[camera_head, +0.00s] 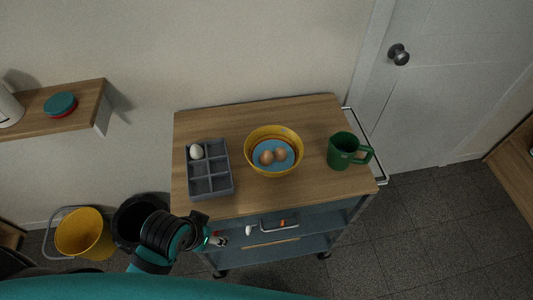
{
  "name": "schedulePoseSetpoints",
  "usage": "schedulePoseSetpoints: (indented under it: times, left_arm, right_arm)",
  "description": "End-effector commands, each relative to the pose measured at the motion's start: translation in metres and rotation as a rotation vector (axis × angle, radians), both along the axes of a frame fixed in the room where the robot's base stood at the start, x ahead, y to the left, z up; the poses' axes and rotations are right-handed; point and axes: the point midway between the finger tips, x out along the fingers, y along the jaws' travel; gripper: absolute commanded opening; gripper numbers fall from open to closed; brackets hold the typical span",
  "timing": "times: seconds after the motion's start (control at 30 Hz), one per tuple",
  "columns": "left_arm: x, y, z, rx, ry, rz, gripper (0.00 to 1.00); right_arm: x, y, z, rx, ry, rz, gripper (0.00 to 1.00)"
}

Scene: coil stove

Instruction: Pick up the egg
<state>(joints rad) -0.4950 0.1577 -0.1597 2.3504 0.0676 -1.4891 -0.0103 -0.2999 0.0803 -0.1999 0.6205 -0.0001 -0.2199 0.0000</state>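A white egg (196,152) sits in the far left compartment of a grey divided tray (231,180) on the wooden cart top (310,185). The tray's other compartments look empty. Two brown eggs, one on the left (267,157) and one on the right (280,154), lie side by side in a yellow bowl (273,132) with a blue inside, right of the tray. My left gripper (218,240) is low at the cart's front edge, nearer me than the tray and apart from all the eggs. Its fingers are small and dark, so their opening is unclear. My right gripper is out of view.
A green mug (342,150) stands on the cart's right side. The cart's lower shelf (262,258) holds small items. A yellow bucket (85,234) and a black bin (131,216) stand on the floor at left. A wall shelf (85,107) is at upper left.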

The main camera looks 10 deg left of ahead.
Motion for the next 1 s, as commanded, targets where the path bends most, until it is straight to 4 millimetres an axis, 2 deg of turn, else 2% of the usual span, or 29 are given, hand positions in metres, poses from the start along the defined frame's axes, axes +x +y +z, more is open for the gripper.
schedulePoseSetpoints:
  times: [0.03,0.27,0.5,0.63,0.8,1.0]
  left_arm:
    - [0.015,-0.007,0.004,-0.013,-0.025,-0.043,0.64]
    - [0.066,-0.044,0.028,-0.086,-0.111,-0.249,0.64]
    - [0.123,-0.072,0.07,-0.121,-0.18,-0.526,0.64]
    - [0.155,-0.068,0.102,-0.111,-0.184,-0.674,0.64]
    - [0.183,-0.046,0.14,-0.097,-0.161,-0.762,0.64]
    - [0.197,-0.03,0.164,-0.101,-0.145,-0.779,0.64]
  right_arm:
    - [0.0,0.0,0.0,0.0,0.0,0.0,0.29]
    - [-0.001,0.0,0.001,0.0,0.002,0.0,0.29]
    - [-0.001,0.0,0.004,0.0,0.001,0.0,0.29]
    - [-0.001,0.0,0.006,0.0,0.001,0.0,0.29]
    - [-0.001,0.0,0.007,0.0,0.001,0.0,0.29]
    - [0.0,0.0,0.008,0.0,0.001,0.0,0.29]
